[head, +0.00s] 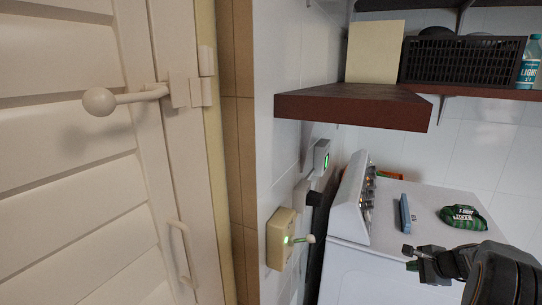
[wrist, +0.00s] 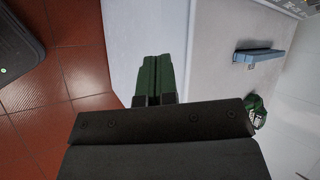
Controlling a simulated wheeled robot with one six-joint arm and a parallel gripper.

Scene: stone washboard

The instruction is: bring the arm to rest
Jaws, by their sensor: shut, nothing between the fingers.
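My gripper (head: 410,258) is at the lower right of the head view, in front of the white washing machine (head: 345,272). In the wrist view its two green fingers (wrist: 153,80) are together and hold nothing. The fingers point past the edge of the machine. The rest of my arm runs off the lower right of the head view.
A blue object (head: 405,214) and a green bag (head: 463,217) lie on the machine's top. A brown shelf (head: 355,104) with a black basket (head: 465,62) juts out above. A beige wall box (head: 281,238) with a lever and a white louvred door (head: 60,160) are left. Red tiles (wrist: 82,60) cover the floor.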

